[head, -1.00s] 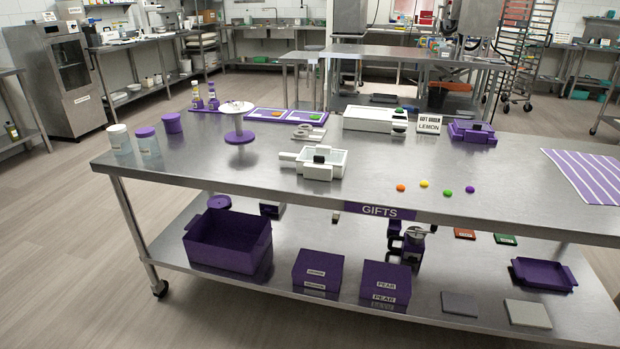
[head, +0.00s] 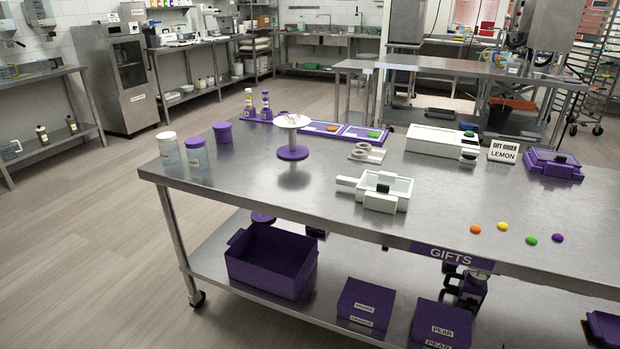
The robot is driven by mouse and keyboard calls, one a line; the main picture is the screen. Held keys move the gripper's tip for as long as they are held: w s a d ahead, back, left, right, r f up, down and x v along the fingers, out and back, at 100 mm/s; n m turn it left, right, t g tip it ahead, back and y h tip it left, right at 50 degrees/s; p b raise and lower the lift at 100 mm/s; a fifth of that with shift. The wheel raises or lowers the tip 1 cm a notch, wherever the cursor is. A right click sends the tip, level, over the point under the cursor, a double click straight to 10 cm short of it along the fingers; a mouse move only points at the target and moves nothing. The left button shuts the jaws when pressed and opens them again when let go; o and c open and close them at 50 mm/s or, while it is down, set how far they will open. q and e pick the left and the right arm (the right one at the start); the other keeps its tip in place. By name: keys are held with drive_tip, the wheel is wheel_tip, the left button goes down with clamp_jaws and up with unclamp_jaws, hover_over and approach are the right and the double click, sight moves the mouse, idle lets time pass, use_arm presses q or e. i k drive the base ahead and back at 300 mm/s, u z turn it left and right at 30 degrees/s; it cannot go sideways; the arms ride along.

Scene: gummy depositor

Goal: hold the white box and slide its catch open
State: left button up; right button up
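A small white box (head: 380,203) with a light, glassy-looking top sits on the steel table, right of the purple-based stand. A black piece (head: 382,188), perhaps its catch, sits at its front edge, and a white handle-like part (head: 347,181) sticks out to the left. Whether the catch is open or shut is too small to tell. A longer white box (head: 432,141) with a green round piece at its right end lies farther back. Neither of my grippers is in view.
The steel table (head: 320,208) has free room in front of the box. Orange, yellow, green and purple pieces lie to the right. Lidded jars (head: 196,157) stand at the left end, a stand (head: 292,153) nearby.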

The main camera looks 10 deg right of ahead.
sight(382, 188)
drive_tip(key=u, duration=0.25)
drive_tip(key=i, duration=1.05)
drive_tip(key=z, duration=0.9)
drive_tip(key=i, duration=0.5)
drive_tip(key=z, duration=0.5)
drive_tip(key=k, duration=0.5)
drive_tip(key=z, duration=3.4)
drive_tip(key=k, duration=1.05)
drive_tip(key=u, duration=1.9)
